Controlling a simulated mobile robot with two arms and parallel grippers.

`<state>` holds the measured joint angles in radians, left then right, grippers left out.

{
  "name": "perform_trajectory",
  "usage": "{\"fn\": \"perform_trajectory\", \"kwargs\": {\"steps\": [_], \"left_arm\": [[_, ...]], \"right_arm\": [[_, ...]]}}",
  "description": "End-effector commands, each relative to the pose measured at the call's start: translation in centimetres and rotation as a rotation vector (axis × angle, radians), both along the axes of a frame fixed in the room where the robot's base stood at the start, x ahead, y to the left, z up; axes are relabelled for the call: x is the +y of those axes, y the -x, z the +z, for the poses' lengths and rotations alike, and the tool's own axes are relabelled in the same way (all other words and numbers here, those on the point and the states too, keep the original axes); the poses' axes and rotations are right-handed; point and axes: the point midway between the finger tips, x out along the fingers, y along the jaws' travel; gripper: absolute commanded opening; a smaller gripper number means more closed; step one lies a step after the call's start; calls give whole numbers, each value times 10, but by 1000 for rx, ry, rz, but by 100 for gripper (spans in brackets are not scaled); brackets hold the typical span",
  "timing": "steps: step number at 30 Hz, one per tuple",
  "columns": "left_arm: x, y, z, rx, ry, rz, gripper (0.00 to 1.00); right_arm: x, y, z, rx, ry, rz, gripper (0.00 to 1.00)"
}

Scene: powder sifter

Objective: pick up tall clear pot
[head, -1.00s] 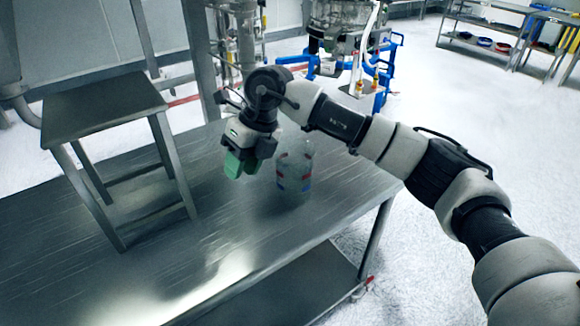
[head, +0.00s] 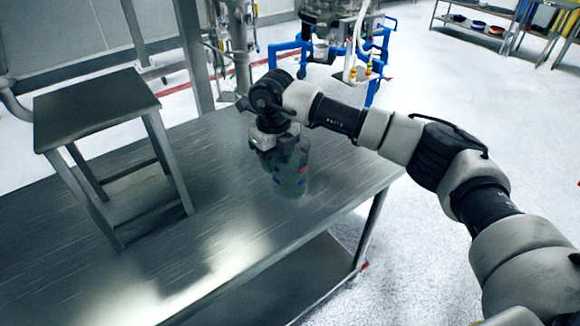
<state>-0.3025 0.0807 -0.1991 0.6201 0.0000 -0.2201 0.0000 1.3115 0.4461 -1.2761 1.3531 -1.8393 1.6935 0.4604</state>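The tall clear pot (head: 292,182) stands upright on the metal table (head: 225,215), near its right end. It is see-through, with red and blue marks on its side. My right gripper (head: 281,168) reaches down from above, and its fingers overlap the upper part of the pot in the head view. The green finger pads show dimly at or behind the clear wall. I cannot tell whether the fingers are apart or closed on the pot. My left gripper is not in view.
A metal stool-like stand (head: 95,108) is on the left part of the table. A machine with blue pipes (head: 340,25) stands on the floor behind the table. The table's front middle is clear.

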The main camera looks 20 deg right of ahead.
Motion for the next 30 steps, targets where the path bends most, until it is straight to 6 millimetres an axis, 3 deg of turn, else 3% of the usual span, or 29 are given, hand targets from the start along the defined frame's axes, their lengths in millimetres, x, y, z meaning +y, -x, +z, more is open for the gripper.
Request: {"fn": "perform_trajectory", "kwargs": {"steps": [4,11,19,30], "left_arm": [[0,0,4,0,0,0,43],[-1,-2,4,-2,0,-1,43],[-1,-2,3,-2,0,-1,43],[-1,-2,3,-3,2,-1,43]], "right_arm": [[0,0,-14,0,0,0,36],[0,0,-17,-2,-1,0,36],[0,0,-17,-1,-2,0,0],[1,0,-16,-1,-2,0,0]]}}
